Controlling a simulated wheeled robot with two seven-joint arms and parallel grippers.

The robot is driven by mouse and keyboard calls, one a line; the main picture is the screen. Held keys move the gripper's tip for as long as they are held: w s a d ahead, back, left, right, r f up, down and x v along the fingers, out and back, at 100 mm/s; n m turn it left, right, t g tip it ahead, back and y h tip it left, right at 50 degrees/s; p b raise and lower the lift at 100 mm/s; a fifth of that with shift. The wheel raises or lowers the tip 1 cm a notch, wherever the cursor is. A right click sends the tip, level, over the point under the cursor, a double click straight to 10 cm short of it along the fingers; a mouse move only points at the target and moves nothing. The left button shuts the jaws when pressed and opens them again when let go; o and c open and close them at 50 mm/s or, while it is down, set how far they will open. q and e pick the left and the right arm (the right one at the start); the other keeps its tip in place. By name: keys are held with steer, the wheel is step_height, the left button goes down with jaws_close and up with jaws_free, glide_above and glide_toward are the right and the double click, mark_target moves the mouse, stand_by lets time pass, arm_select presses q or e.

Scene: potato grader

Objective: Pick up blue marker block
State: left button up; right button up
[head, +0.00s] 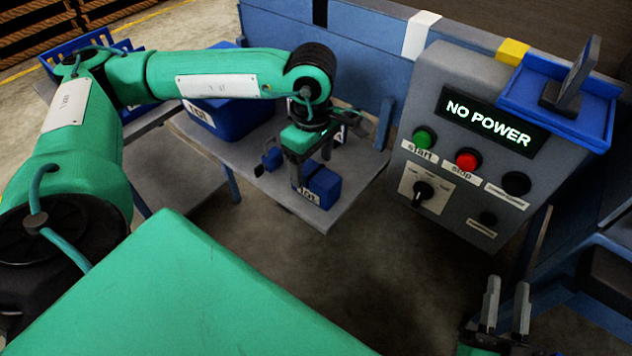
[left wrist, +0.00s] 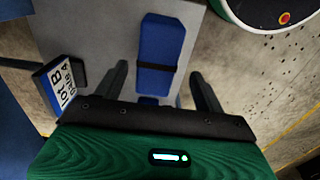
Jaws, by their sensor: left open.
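In the left wrist view a long blue block (left wrist: 162,45) with a dark band lies on the grey table, between and beyond the fingertips of my left gripper (left wrist: 159,70). The left gripper is open, with a gap on each side of the block. In the head view this gripper (head: 309,168) points down over the small table. My right gripper (head: 507,286) is open and empty at the lower right.
A block with a white "lot B" label (left wrist: 62,88) stands left of the fingers in the wrist view. A blue bin (head: 230,112) is behind my left arm on the table (head: 225,150). A grey control box (head: 440,130) reading "NO POWER" stands right, with a blue tray (head: 520,92) on top.

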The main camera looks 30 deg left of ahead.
mark_target(315, 172)
arm_select(q)
steer(key=f, duration=0.2)
steer(key=f+b, duration=0.1)
steer(key=f, duration=0.1)
steer(key=shift+w+d+f, duration=0.2)
steer(key=shift+f, duration=0.45)
arm_select(e)
steer(key=r+t, duration=0.1)
steer(key=d+r+t, duration=0.1)
steer(key=r, duration=0.1)
steer(key=r+t, duration=0.1)
steer(key=r, duration=0.1)
steer(key=shift+s+d+r+t, duration=0.25)
steer(key=shift+s+d+t, duration=0.05)
steer(key=shift+s+d, duration=0.1)
arm_select(q)
steer(key=c, duration=1.2)
steer(key=shift+r, duration=0.1)
steer(key=shift+c, duration=0.2)
